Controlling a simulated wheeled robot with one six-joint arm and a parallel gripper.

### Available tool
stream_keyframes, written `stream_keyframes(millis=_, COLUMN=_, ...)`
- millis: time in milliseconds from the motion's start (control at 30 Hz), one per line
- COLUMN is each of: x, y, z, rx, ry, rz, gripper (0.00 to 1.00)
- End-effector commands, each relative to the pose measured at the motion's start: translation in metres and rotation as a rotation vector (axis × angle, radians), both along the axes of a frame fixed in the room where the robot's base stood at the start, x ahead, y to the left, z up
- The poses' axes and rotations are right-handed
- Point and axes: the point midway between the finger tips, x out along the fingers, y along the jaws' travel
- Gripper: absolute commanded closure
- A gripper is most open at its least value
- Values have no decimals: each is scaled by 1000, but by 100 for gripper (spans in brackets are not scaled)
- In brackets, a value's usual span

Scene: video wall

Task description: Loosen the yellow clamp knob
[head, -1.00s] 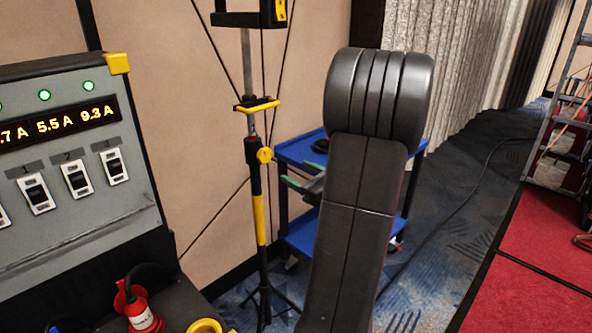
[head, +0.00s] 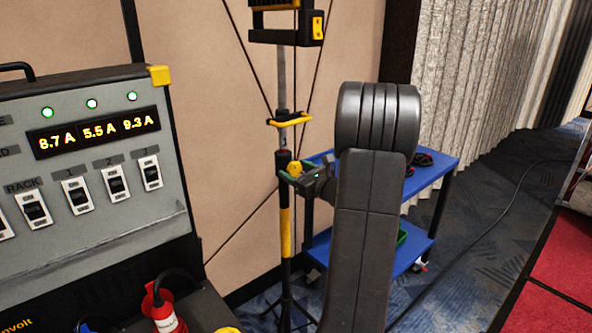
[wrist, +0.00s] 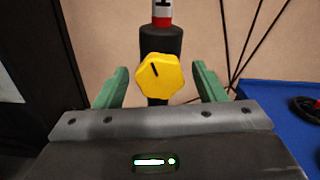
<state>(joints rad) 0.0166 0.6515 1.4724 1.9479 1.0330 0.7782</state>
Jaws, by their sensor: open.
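The yellow clamp knob (head: 294,168) sits on the black collar of an upright stand (head: 285,215) with a yellow lower section. In the wrist view the knob (wrist: 160,77) is a lobed yellow disc with a dark line mark, facing me. My gripper (head: 287,170) is at the knob in the head view, partly hidden by my arm. In the wrist view its two green fingers (wrist: 159,88) are open, one on each side of the knob, with a gap on both sides. I cannot tell how far the fingertips reach along the knob's depth.
A blue cart (head: 434,170) with dark and red items stands right behind my arm. A grey power box (head: 100,195) with switches and amp readouts is at the left. A black and yellow fixture (head: 285,30) tops the stand. Thin cables run close around the pole.

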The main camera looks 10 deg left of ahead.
Motion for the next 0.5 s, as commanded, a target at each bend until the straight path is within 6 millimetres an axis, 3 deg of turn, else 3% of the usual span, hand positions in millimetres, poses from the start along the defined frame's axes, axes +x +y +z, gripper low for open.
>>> stream_keyframes(millis=367, x=3, y=4, z=0, rx=1, ry=1, rz=-1, gripper=38)
stream_keyframes(millis=500, x=3, y=4, z=0, rx=1, ry=1, rz=-1, gripper=65)
